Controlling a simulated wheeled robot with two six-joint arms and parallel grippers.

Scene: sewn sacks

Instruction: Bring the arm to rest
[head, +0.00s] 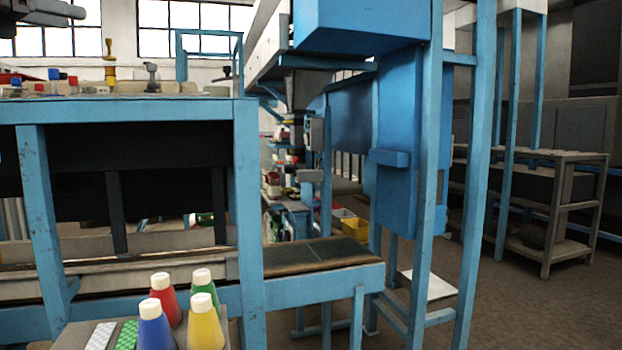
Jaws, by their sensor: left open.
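My left gripper (62,12) shows at the top left corner as a dark and pale grey shape, partly cut off by the picture's edge. It is open, and I see nothing held in it. It is high in the view, in front of the windows and apart from the bench below. My right gripper is not in view.
Cone-shaped bottles, among them a blue one (154,327) and a yellow one (205,325), stand at the bottom left beside a green patterned piece (126,335). A blue-framed bench (140,110) and a blue machine (398,140) stand beyond. Brown floor (540,305) is clear at right.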

